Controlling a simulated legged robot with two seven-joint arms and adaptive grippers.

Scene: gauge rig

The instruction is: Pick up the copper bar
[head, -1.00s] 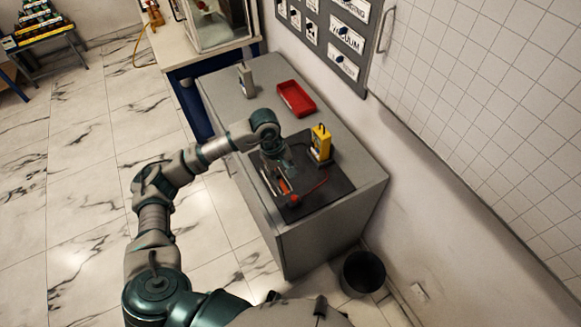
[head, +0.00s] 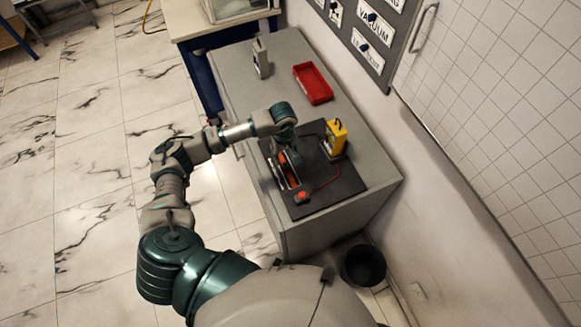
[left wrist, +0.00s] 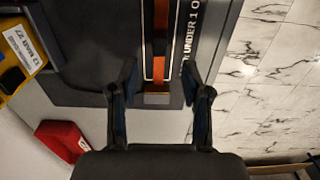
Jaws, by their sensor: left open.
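The copper bar (left wrist: 161,30) is a flat orange-brown strip on the dark mat. In the head view, part of the bar (head: 291,178) shows beside my left gripper (head: 289,160), which hides the rest. In the left wrist view, my left gripper (left wrist: 161,83) is open, with one finger on each side of the bar and a gap to it. I cannot tell the height of the fingertips above the mat. My right gripper is not in view.
A yellow meter (head: 336,137) stands on the mat (head: 340,182), with a red lead to a red-and-black clip (head: 301,198). A red tray (head: 313,83) and a grey device (head: 261,56) stand farther back. A black bin (head: 363,265) is on the floor.

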